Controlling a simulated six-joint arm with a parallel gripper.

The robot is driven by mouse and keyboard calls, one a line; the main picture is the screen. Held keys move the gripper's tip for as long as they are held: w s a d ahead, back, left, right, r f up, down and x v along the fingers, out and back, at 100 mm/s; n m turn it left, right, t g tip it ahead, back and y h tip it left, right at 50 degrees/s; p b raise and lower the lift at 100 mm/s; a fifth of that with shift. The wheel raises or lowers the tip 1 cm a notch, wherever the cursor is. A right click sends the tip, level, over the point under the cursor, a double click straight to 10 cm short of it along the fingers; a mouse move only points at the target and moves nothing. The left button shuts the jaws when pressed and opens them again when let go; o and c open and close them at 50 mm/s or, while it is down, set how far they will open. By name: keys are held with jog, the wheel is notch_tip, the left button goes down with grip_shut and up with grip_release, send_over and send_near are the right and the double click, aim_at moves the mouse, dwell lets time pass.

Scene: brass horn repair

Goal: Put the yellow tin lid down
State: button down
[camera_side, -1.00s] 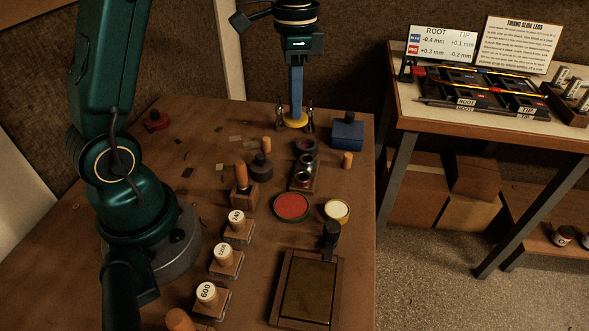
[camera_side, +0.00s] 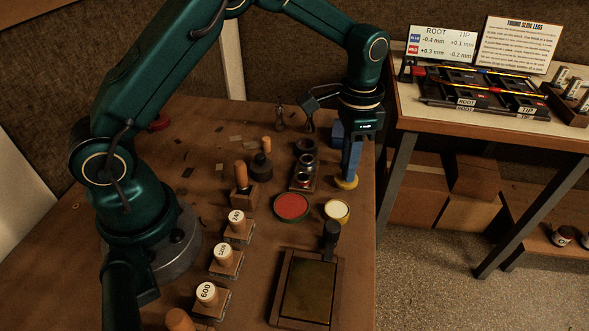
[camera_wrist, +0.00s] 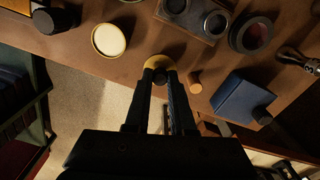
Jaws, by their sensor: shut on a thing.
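The yellow tin lid (camera_side: 346,184) is a small round disc at the lower end of my gripper (camera_side: 347,176), which is shut on it. In the wrist view the fingertips (camera_wrist: 161,76) cover much of the lid, and its yellow rim (camera_wrist: 151,62) shows beyond them. The lid is close to the right edge of the bench. I cannot tell whether it touches the top. An open tin with pale contents (camera_side: 337,210) stands just in front of it; it also shows in the wrist view (camera_wrist: 109,40).
A blue block (camera_wrist: 243,97) and a wooden peg (camera_wrist: 194,82) are close by. A red round tin (camera_side: 291,206) and a holder with dark rings (camera_side: 304,176) lie to the left. A framed plate (camera_side: 308,288) is at the front. Beyond the bench edge is open floor (camera_side: 430,270).

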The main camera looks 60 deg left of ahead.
jog(key=shift+f, duration=0.85)
jog(key=shift+f, duration=0.1)
jog(key=c, duration=0.8)
grip_release()
jog(key=shift+o, duration=0.2)
jog(key=s+r+n+t, duration=0.1)
jog(key=s+r, duration=0.2)
jog(key=r, duration=1.3)
jog(key=s+a+n+t, duration=0.1)
jog(key=s+n+t, duration=0.1)
jog(key=s, duration=0.5)
jog(key=s+a+f+n+t, duration=0.1)
jog(key=s+n+t, duration=0.1)
jog(key=s, duration=0.6)
jog(key=shift+s+a+f+t, duration=0.25)
jog(key=shift+a+t, duration=0.05)
jog(key=shift+a, duration=0.1)
